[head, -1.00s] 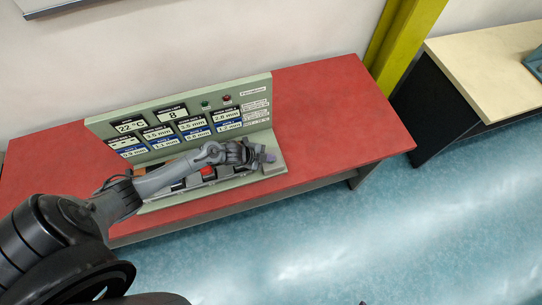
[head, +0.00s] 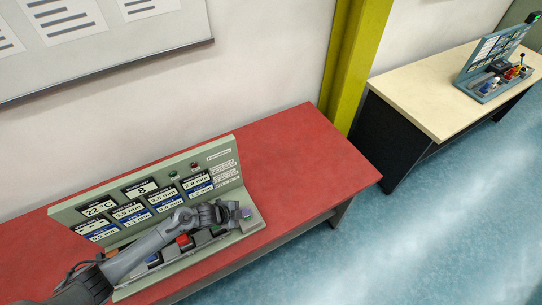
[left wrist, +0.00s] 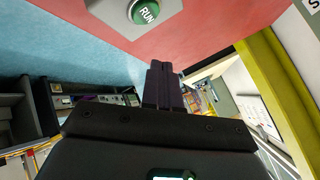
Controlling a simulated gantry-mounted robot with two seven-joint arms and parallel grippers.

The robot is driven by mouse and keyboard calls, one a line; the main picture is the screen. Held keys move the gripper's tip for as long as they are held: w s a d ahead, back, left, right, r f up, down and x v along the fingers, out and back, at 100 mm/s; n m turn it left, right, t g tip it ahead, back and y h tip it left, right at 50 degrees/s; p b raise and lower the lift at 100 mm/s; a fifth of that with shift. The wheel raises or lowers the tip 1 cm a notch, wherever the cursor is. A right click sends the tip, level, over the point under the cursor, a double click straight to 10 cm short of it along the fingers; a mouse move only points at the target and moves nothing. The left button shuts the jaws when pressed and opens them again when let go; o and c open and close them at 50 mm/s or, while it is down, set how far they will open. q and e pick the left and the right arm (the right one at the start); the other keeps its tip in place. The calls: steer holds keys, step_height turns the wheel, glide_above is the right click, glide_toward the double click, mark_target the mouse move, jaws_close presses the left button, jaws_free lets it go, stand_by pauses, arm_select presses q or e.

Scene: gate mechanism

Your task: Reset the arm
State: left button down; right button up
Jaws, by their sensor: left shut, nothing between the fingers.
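My left arm (head: 150,250) reaches from the lower left across the green-grey control panel (head: 226,163). Its gripper (head: 240,212) is at the right end of the panel's base, in front of the upright display board, and partly covers the base. In the left wrist view the dark fingers (left wrist: 165,85) are together with nothing between them. A green RUN button (left wrist: 144,11) on a grey plate lies beyond the fingertips, apart from them in that picture. My right gripper is not in view.
The panel stands on a red table (head: 310,150), bare to the right. A red control (head: 183,240) and a blue one (head: 152,258) show beside my arm. A yellow post (head: 352,70) stands behind. A pale table (head: 420,95) at right holds a blue console (head: 480,75).

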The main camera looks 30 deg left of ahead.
arm_select(q)
steer(key=shift+s+f, duration=0.1)
steer(key=shift+s, duration=0.15)
steer(key=s+d+r+n+h+p, duration=0.15)
steer(key=s+d+p, duration=0.25)
steer(key=s+d, duration=0.75)
steer(key=s+d+r+n+y+p, duration=0.1)
steer(key=s+d+r+n, duration=0.2)
steer(key=r, duration=0.4)
steer(key=s+a+r+n+g+y, duration=0.2)
steer(key=s+r+n, duration=0.1)
steer(key=r, duration=0.4)
steer(key=s+a+r+n+g+y+p, duration=0.1)
steer(key=s+r+n, duration=0.3)
steer(key=r, duration=0.4)
steer(key=shift+a+r+n+g+y, duration=0.3)
steer(key=shift+a+g+y, duration=0.25)
steer(key=shift+a+g, duration=0.35)
steer(key=shift+n, duration=0.25)
